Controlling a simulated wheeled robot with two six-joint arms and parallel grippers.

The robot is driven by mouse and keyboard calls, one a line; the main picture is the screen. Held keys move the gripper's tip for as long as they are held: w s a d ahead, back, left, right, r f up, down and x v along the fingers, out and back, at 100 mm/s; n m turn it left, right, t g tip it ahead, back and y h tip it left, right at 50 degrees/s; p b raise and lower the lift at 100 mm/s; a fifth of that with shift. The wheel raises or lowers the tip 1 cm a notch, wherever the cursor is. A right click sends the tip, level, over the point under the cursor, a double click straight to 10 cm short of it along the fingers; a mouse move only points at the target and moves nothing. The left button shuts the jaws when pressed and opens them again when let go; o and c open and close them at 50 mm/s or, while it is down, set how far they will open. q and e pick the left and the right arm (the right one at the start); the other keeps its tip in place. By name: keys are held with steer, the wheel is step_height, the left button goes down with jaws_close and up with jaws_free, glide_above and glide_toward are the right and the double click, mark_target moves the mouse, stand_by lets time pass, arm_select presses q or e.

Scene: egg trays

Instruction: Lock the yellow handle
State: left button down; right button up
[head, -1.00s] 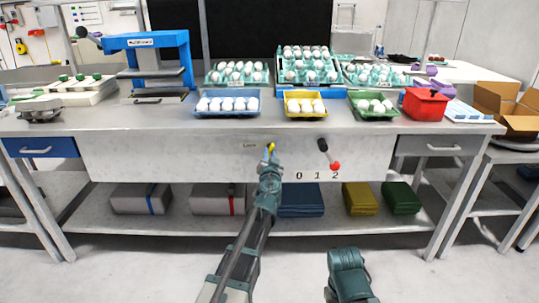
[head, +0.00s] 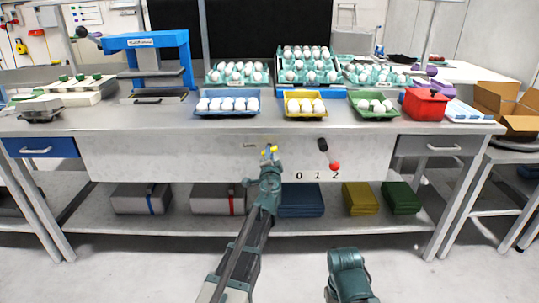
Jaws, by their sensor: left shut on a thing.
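The yellow handle (head: 274,150) is a small piece on the white front panel of the workbench, beside a small printed label. My left gripper (head: 269,154) reaches up to it from below and is shut on it. The jaws hide part of the handle, so its exact angle is hard to tell. My right arm shows only as a teal link at the bottom, right of centre; its gripper jaws cannot be made out.
Egg trays, including a yellow tray (head: 305,115), stand on the bench top. Boxes lie on the lower shelf. The floor in front is clear.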

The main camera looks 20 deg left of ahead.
arm_select(q)
steer(key=shift+m, duration=0.5)
steer(key=m, duration=0.3)
steer(key=shift+m, duration=0.3)
steer(key=c, duration=0.7)
jaws_free()
steer(key=shift+s, duration=0.15)
steer(key=v, duration=0.6)
steer(key=shift+s, duration=0.35)
steer(key=shift+d+r, duration=0.1)
steer(key=shift+r, duration=0.05)
